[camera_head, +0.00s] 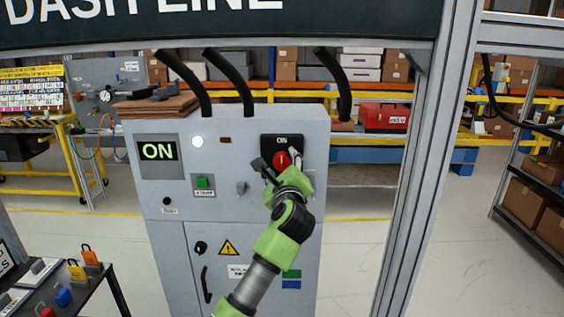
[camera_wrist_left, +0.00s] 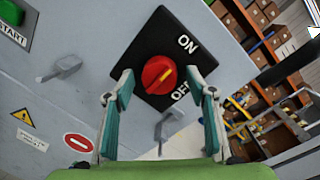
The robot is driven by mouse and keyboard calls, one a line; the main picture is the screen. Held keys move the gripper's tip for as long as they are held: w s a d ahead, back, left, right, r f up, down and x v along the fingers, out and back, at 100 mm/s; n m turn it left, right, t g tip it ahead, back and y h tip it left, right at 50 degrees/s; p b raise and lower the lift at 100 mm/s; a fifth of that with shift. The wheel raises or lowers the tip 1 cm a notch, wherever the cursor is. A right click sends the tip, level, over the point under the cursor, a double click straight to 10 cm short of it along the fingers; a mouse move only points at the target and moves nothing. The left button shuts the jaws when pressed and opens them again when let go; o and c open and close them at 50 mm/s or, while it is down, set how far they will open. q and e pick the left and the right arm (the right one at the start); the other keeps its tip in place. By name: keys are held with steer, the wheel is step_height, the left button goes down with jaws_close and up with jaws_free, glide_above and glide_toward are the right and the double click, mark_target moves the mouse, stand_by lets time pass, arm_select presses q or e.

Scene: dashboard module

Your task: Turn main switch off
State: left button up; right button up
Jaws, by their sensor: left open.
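The main switch is a red round knob (camera_wrist_left: 158,75) with a yellow mark, on a black square plate (camera_wrist_left: 150,44) labelled ON and OFF. The yellow mark slants toward the ON side in the left wrist view. In the head view the knob (camera_head: 281,159) is at the upper right of the grey cabinet (camera_head: 165,215), partly behind the gripper. My left gripper (camera_wrist_left: 159,82) is open, with its fingers on either side of the knob. I cannot tell whether they touch it. It also shows in the head view (camera_head: 277,164). My right gripper is not in view.
The cabinet's display (camera_head: 159,152) reads ON and a white lamp (camera_head: 198,141) is lit. A green START button (camera_head: 203,183) sits left of the switch. Small grey handles (camera_wrist_left: 60,70) stick out nearby. A metal post (camera_head: 420,170) stands to the right.

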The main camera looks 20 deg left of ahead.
arm_select(q)
steer(key=shift+w+a, duration=0.1)
steer(key=shift+w, duration=0.15)
steer(key=c, duration=1.1)
